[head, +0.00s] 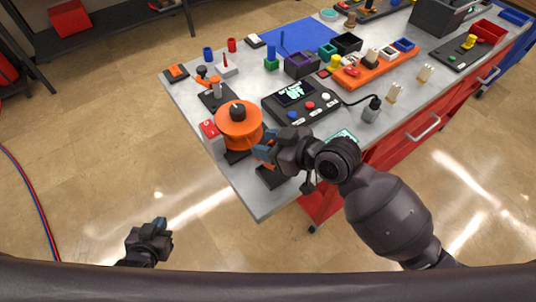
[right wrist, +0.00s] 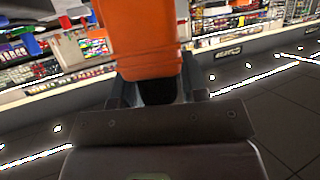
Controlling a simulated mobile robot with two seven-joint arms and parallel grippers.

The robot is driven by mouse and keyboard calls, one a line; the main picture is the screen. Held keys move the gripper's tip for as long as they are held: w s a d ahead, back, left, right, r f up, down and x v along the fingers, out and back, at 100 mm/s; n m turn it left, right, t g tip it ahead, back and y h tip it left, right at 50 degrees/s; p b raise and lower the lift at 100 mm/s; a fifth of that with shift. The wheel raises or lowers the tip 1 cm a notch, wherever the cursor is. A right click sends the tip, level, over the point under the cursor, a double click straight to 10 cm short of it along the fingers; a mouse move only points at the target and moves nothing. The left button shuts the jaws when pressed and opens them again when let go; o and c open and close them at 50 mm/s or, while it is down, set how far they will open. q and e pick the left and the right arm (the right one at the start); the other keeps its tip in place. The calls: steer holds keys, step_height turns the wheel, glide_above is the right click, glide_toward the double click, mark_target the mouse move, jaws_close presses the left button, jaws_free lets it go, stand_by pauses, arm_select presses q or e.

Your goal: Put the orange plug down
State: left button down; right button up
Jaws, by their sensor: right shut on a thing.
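In the right wrist view an orange piece (right wrist: 140,40), which looks like the orange plug, fills the upper middle. Its dark lower end sits between the fingers of my right gripper (right wrist: 158,95), which is shut on it. In the head view my right gripper (head: 264,150) is at the near left end of the workbench, just right of a round orange body with a black knob (head: 238,126).
The grey workbench (head: 180,95) holds a black control box with a screen (head: 300,103), a red and white block (head: 211,137), an orange tray (head: 380,68) and several small parts. A dark gauge-like piece (head: 371,110) lies on a cable.

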steer(key=shift+f, duration=2.25)
steer(key=shift+f, duration=0.15)
steer(key=o, duration=1)
steer(key=shift+c, duration=0.2)
steer(key=shift+r, duration=0.25)
steer(key=b+v, duration=0.1)
steer(key=v, duration=1.1)
